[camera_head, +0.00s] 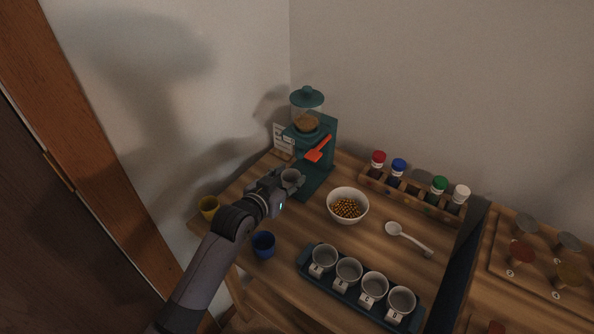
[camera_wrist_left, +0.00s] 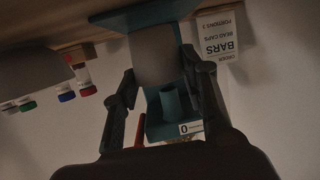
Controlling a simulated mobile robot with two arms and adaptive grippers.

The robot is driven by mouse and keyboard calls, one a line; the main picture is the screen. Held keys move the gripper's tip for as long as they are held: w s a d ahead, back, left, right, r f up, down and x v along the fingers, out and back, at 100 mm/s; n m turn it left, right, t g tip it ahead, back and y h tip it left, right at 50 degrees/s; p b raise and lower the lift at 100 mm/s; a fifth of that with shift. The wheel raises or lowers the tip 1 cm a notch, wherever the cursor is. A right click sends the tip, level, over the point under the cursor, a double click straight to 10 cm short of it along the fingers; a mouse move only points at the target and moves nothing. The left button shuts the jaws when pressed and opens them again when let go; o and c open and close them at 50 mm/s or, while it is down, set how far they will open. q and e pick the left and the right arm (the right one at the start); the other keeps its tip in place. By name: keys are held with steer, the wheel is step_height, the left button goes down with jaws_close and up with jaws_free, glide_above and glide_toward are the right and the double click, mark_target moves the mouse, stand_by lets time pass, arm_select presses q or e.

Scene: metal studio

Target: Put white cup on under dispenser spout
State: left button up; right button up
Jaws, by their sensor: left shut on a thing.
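The teal dispenser (camera_head: 328,136) stands at the back of the table, with a clear hopper and an orange-red lever. My left gripper (camera_head: 290,181) is in front of its base and shut on the white cup (camera_head: 291,175), which looks grey in the dim light. In the left wrist view the cup (camera_wrist_left: 156,62) sits between the two fingers, close to the teal base plate (camera_wrist_left: 140,16). The spout (camera_wrist_left: 171,101) shows beside the cup in that view. I cannot tell whether the cup touches the base. My right gripper is not in view.
A tray of labelled cups (camera_head: 310,272) is in front; a bottle rack (camera_head: 408,190) is behind.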

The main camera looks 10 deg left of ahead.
mark_target(295, 173)
arm_select(q)
steer(key=shift+w+d, duration=0.25)
steer(key=shift+w, duration=0.6)
steer(key=shift+w+d, duration=0.15)
steer(key=shift+w, duration=0.45)
steer(key=shift+w+d, duration=0.15)
steer(key=shift+w, duration=0.4)
steer(key=shift+w+d+f, duration=0.15)
steer(key=shift+w+f, duration=0.25)
steer(key=shift+f, duration=0.3)
steer(key=shift+s, duration=0.1)
steer(key=shift+r, duration=0.1)
